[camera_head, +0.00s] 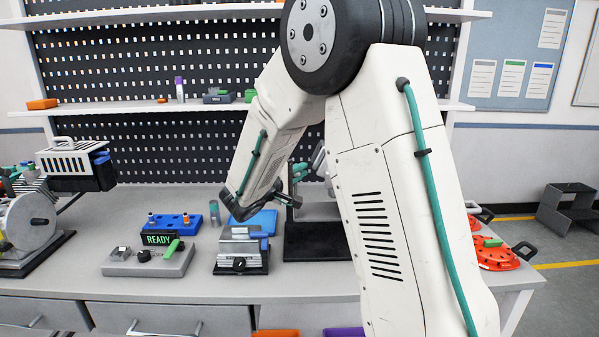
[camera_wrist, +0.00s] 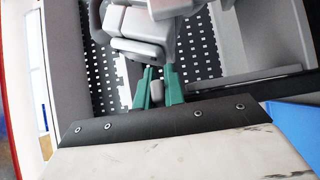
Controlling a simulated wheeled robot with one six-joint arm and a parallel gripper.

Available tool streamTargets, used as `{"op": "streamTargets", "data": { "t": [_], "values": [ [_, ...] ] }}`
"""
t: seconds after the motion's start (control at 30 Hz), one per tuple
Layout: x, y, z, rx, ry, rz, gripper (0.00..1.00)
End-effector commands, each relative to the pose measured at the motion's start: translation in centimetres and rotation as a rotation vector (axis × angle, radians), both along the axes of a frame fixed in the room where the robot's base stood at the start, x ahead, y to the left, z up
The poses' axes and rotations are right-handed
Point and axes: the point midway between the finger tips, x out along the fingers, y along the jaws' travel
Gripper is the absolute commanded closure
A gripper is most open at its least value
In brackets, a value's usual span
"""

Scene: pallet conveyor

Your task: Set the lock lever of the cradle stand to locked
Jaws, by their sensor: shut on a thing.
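The cradle stand has a dark base (camera_head: 312,243) and a grey body, and it is partly hidden behind my arm in the head view. My gripper (camera_head: 300,171) is at the upper part of the stand, its teal fingers close to grey parts there. In the wrist view my gripper (camera_wrist: 160,76) is shut on a small light grey piece (camera_wrist: 157,92), which appears to be the lock lever. Grey rounded parts of the stand (camera_wrist: 140,25) lie just beyond the fingertips. The lever's setting cannot be read from these views.
A panel reading READY (camera_head: 160,240), a grey clamp-like fixture (camera_head: 240,248) and a blue block (camera_head: 174,224) stand on the bench left of the stand. A blue sheet (camera_head: 262,221) lies behind the fixture. Red round parts (camera_head: 497,257) lie at the right end.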

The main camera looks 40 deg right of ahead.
Motion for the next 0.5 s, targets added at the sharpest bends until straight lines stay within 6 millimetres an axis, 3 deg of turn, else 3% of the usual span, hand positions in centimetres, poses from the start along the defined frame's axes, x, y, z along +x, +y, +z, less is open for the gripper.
{"op": "streamTargets", "data": {
  "t": [0.5],
  "values": [
    [0.2, 2.0, -0.2, 0.001, 0.001, -0.461, 1.00]
  ]
}}
